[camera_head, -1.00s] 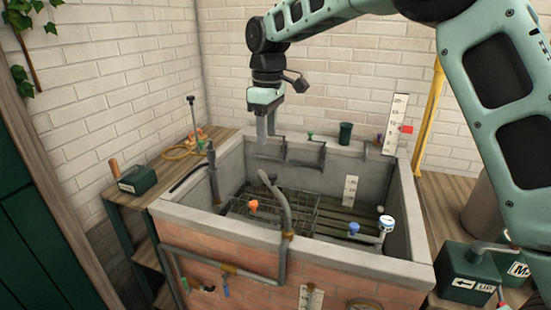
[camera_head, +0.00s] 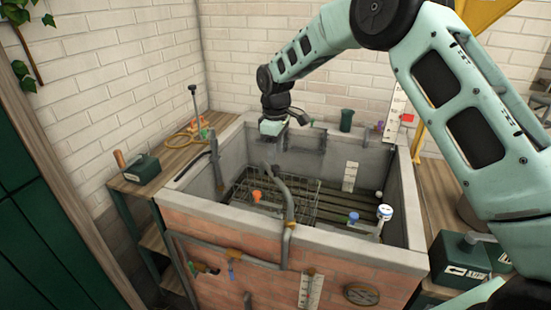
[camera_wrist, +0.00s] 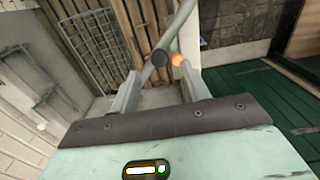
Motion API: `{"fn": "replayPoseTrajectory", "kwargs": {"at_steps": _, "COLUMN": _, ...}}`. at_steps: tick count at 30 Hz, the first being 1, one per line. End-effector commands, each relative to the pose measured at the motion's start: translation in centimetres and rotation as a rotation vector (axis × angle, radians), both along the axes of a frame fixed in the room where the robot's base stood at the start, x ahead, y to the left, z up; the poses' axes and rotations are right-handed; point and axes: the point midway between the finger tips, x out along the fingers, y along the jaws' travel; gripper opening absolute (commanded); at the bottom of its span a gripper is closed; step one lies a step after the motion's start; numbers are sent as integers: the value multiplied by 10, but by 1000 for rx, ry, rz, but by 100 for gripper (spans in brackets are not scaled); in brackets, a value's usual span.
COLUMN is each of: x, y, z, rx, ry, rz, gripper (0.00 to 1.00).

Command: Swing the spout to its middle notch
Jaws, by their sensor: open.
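The spout (camera_head: 286,200) is a grey bent pipe rising at the front wall of the stone basin (camera_head: 340,238), with its free end over the inside. In the wrist view the spout (camera_wrist: 177,28) runs down from the top edge, its dark round end (camera_wrist: 160,58) just beyond the gap between my fingers. My gripper (camera_wrist: 158,90) is open and empty, its two pale fingers apart. In the head view my gripper (camera_head: 273,138) is above the basin, behind the spout's end. Whether a finger touches the spout I cannot tell. No notch marks are readable.
A green cup (camera_head: 346,120) stands on the back rim. Green boxes flank the basin.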

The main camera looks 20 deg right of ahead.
Motion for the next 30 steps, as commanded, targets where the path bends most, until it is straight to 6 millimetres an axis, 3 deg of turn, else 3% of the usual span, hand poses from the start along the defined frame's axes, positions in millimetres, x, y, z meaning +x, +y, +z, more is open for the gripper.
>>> {"fn": "replayPoseTrajectory", "kwargs": {"at_steps": 9, "x": -1, "y": 0, "z": -40, "rx": 0, "ry": 1, "rz": 1, "gripper": 46}}
{"fn": "replayPoseTrajectory", "kwargs": {"at_steps": 20, "x": 0, "y": 0, "z": -45, "rx": -1, "ry": -1, "rz": 0, "gripper": 46}}
{"fn": "replayPoseTrajectory", "kwargs": {"at_steps": 25, "x": 0, "y": 0, "z": -45, "rx": 0, "ry": 0, "rz": 0, "gripper": 0}}
{"fn": "replayPoseTrajectory", "kwargs": {"at_steps": 30, "x": 0, "y": 0, "z": -45, "rx": 0, "ry": 0, "rz": -3, "gripper": 0}}
